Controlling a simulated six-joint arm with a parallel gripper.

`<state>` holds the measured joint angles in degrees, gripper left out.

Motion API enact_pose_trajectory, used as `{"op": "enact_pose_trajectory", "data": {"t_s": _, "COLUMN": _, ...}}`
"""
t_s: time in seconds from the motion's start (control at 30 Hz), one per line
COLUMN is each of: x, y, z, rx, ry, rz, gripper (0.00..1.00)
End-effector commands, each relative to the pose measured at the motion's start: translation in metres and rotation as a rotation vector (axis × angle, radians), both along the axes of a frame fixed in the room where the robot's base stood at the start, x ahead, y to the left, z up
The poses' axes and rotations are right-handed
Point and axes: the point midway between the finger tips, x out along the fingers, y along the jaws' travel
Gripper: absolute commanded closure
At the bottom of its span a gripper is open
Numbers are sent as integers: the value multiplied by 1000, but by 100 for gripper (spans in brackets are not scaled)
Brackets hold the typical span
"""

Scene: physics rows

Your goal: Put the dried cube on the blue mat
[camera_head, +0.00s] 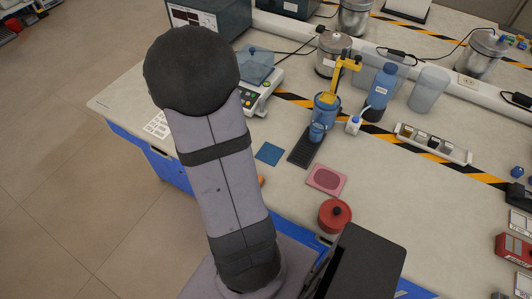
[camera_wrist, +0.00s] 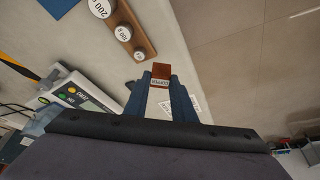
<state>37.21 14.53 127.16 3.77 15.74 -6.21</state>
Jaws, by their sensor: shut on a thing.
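In the wrist view, my gripper (camera_wrist: 160,84) is shut on a small reddish-brown cube (camera_wrist: 161,70), held between its two blue fingers. The cube has a white label with small dark lettering. The blue mat (camera_head: 269,153) lies flat and bare on the bench in the head view, just right of my arm. What looks like its corner also shows at the upper left of the wrist view (camera_wrist: 58,4), apart from the cube. In the head view my gripper and the cube are hidden behind my arm.
A wooden block with round weights (camera_wrist: 148,47) lies near the cube in the wrist view. The balance (camera_head: 262,90) stands behind the mat. Right of the mat are a dark tray (camera_head: 302,151), a pink mat (camera_head: 327,180) and a red pot (camera_head: 335,216).

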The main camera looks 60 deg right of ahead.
Motion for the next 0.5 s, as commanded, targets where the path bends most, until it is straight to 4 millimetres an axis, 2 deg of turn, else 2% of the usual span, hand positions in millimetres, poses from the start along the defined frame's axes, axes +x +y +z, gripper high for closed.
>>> {"op": "enact_pose_trajectory", "data": {"t_s": 0.03, "x": -10, "y": -19, "z": 1, "rx": -1, "ry": -2, "rz": -37, "gripper": 96}}
{"op": "enact_pose_trajectory", "data": {"t_s": 0.3, "x": -65, "y": -88, "z": 6, "rx": -3, "ry": -1, "rz": -235, "gripper": 96}}
{"op": "enact_pose_trajectory", "data": {"t_s": 0.5, "x": -86, "y": -107, "z": 11, "rx": -3, "ry": -1, "rz": -402, "gripper": 96}}
